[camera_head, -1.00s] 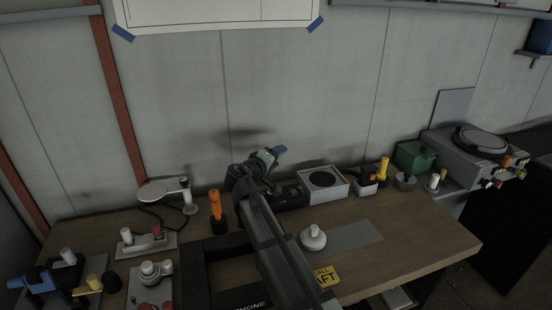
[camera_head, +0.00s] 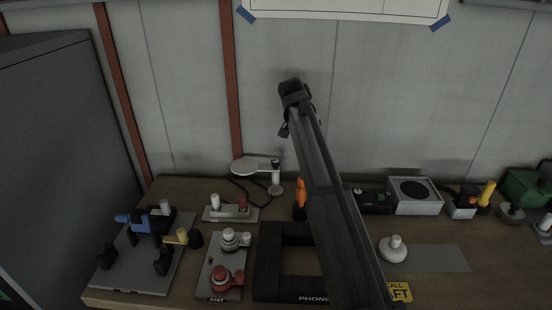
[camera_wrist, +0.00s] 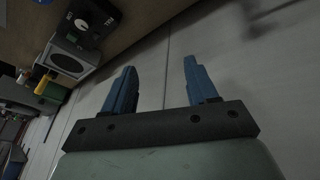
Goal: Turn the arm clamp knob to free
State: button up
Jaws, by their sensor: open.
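My gripper (camera_wrist: 159,72) is open and empty in the wrist view, its two blue fingers apart against the grey wall. In the head view my arm reaches up across the bench and its fingers cannot be made out. No part is readably labelled as the arm clamp knob. A jointed arm with a pale disc (camera_head: 250,167) stands at the back of the bench, with a light knob-like post (camera_head: 276,183) at its right end. A blue clamp-like fitting (camera_head: 135,221) with a yellow knob (camera_head: 182,236) is on a grey plate at left. My gripper is above and apart from these.
An orange handle (camera_head: 300,192) stands beside my arm. A speaker box (camera_head: 415,194) and white mushroom-shaped knob (camera_head: 393,249) are right of it. A tall grey cabinet (camera_head: 65,150) bounds the left.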

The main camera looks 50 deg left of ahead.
aim_at(275, 160)
jog(key=s+a+r+m+g, duration=0.1)
jog(key=s+a+r+g, duration=0.45)
jog(key=s+a, duration=0.25)
jog(key=shift+t+y, duration=0.3)
jog(key=shift+t, duration=0.05)
notch_tip(275, 160, down, 13)
jog(key=shift+d, duration=0.15)
jog(key=c, duration=1.1)
